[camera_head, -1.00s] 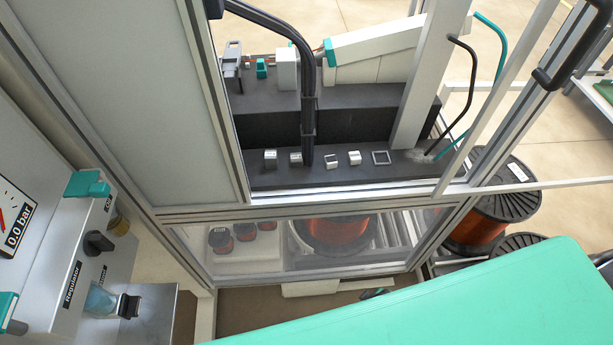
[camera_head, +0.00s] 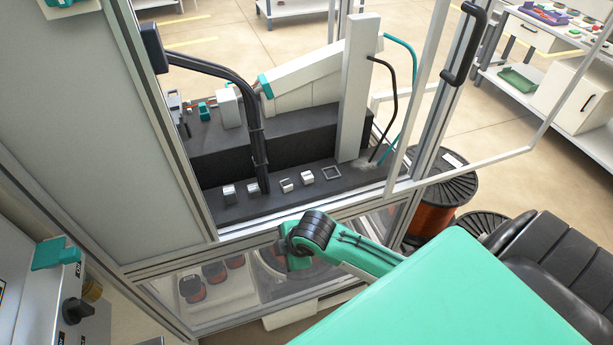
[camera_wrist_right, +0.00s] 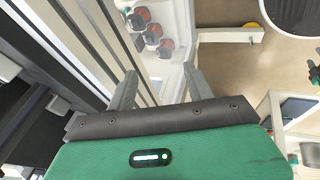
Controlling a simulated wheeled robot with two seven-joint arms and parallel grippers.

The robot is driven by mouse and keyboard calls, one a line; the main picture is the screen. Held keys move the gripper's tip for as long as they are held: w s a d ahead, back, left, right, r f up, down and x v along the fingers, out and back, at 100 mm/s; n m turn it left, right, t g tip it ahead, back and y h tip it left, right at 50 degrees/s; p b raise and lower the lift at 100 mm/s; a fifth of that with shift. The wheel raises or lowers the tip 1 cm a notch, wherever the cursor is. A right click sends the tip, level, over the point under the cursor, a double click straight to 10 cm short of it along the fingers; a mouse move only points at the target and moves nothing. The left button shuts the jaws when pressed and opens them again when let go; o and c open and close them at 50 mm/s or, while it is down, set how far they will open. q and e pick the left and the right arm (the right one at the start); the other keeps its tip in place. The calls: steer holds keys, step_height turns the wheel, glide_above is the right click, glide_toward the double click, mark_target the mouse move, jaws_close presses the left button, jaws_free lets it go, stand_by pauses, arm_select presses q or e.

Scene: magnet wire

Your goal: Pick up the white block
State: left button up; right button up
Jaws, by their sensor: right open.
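Several small white or silvery blocks stand in a row on the dark ledge inside the machine. In the head view, one block (camera_head: 229,194) is at the left end, then another (camera_head: 253,189), one that looks open-topped (camera_head: 286,185), and one at the right (camera_head: 307,177). I cannot tell which is the task's block. My right gripper (camera_wrist_right: 160,88) is open and empty in the wrist view, outside the ledge; in the head view its fingers cannot be made out. Pale block-like shapes (camera_wrist_right: 57,103) show at the wrist view's left. My left gripper is not in view.
A flat square frame (camera_head: 331,173) lies right of the blocks. A black curved tube (camera_head: 258,140) comes down among them. The machine's metal sill (camera_head: 290,207) runs between my right arm and the ledge. Copper wire spools (camera_head: 440,205) stand at the right.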

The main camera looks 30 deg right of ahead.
step_height(320, 180, up, 6)
steer(key=n, duration=0.4)
steer(key=n+h, duration=0.3)
steer(key=n, duration=1.2)
glide_toward(307, 174)
steer(key=f, duration=0.1)
steer(key=w+f+p, duration=0.1)
steer(key=f+p, duration=0.1)
steer(key=shift+w+d+g, duration=0.15)
steer(key=shift+w+g, duration=0.1)
steer(key=shift+g, duration=0.05)
steer(key=shift+w+f+p, duration=0.25)
steer(key=shift+f+p, duration=0.3)
steer(key=p+x, duration=0.1)
steer(key=x, duration=0.3)
steer(key=shift+c, duration=0.2)
steer(key=c, duration=1)
